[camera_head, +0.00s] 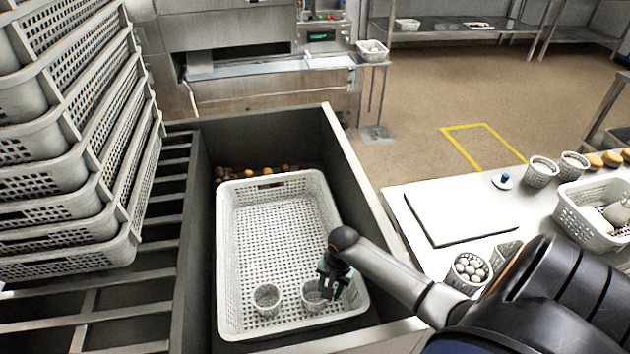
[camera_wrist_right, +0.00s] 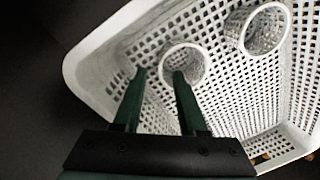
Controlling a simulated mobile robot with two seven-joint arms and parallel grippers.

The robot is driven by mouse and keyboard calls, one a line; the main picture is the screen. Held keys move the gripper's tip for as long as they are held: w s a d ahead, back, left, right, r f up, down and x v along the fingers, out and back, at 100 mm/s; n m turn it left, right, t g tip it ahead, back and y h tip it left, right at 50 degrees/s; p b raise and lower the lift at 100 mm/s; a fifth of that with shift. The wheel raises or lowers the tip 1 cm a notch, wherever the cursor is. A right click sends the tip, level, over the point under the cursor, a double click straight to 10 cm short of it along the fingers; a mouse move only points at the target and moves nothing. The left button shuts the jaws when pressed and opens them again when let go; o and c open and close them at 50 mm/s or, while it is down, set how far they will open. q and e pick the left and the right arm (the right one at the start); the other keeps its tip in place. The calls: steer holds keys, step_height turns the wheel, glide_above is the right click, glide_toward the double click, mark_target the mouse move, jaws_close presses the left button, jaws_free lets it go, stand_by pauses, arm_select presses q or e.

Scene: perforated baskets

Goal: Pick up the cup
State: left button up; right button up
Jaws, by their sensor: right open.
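Two white perforated cups stand in a large white perforated basket (camera_head: 228,230). The right-hand cup (camera_head: 311,299) in the head view is at my right gripper (camera_head: 326,290) and partly hidden by it. The other cup (camera_head: 267,299) stands apart to the left. In the right wrist view my gripper (camera_wrist_right: 160,74) is open. One fingertip overlaps the near cup's opening (camera_wrist_right: 190,55) and the other is left of its rim, so the near wall appears between them. Contact cannot be told. The second cup (camera_wrist_right: 262,30) is farther right. My left gripper is not in view.
The basket sits in a deep dark sink (camera_head: 350,170) with raised walls. Stacked baskets (camera_head: 80,150) rise at the left. At the right, a white counter holds a board (camera_head: 460,215), a cup of white balls (camera_head: 468,270) and another basket (camera_head: 575,215).

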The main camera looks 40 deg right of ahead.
mark_target(315, 296)
steer(key=f, duration=0.2)
steer(key=f+b, duration=0.1)
steer(key=f, duration=0.1)
steer(key=w+f+b, duration=0.1)
steer(key=f, duration=0.1)
steer(key=shift+w+d+f, duration=0.1)
steer(key=shift+d+f, duration=0.1)
jaws_close()
stand_by(0.5)
